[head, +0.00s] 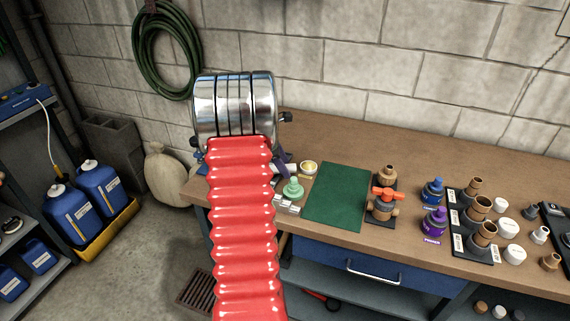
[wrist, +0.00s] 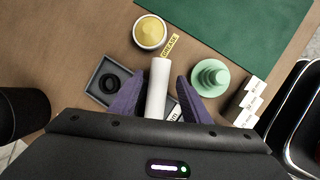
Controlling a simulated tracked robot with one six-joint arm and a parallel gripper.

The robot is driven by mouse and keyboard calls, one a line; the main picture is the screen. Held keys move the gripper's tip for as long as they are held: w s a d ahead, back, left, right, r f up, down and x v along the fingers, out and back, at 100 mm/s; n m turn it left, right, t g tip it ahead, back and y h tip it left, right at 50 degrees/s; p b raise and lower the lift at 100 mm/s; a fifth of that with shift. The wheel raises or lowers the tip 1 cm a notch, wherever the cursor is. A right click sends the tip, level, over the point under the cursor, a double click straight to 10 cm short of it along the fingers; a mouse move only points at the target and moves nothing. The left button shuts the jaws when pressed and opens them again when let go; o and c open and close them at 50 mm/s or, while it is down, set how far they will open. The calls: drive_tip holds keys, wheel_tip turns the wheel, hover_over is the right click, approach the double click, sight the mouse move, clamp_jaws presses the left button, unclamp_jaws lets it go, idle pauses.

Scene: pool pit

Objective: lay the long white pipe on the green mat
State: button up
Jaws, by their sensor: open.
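The long white pipe (wrist: 158,88) shows in the wrist view between the two purple fingers of my gripper (wrist: 161,80). The fingers are open, one on either side of it, with a gap visible near the right finger. Its near end is hidden by my gripper body. The green mat (head: 336,196) lies bare on the bench, right of my gripper. It also shows at the top right of the wrist view (wrist: 235,28).
Beside the pipe are a grey tray with a black ring (wrist: 108,82), a yellow grease pot (wrist: 150,32), a pale green stepped piece (wrist: 210,77) and small white labelled blocks (wrist: 246,102). A valve with an orange handle (head: 387,193) stands just right of the mat.

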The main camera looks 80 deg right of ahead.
drive_tip(key=v, duration=1.2)
drive_tip(key=shift+r, duration=0.2)
idle(0.4)
drive_tip(key=w+a+r+t, duration=0.25)
drive_tip(key=w+a, duration=0.35)
drive_tip(key=a, duration=0.3)
drive_tip(key=w+a+r+m+t, duration=0.1)
drive_tip(key=w+a+r, duration=0.2)
drive_tip(key=w+a, duration=0.45)
drive_tip(key=w+a+r+t, duration=0.15)
drive_tip(key=w+a, duration=0.25)
drive_tip(key=a, duration=0.7)
drive_tip(key=s+a+f+m+t+y, duration=0.1)
drive_tip(key=s+a+t, duration=0.1)
drive_tip(key=a, duration=1.4)
drive_tip(key=s+a+f+m+t+y, duration=0.1)
drive_tip(key=s+a, duration=0.3)
drive_tip(key=a, duration=1.2)
drive_tip(key=shift+a+m+t+y, duration=0.3)
drive_tip(key=shift+a+t+y, duration=0.1)
drive_tip(key=shift+t+y, duration=0.15)
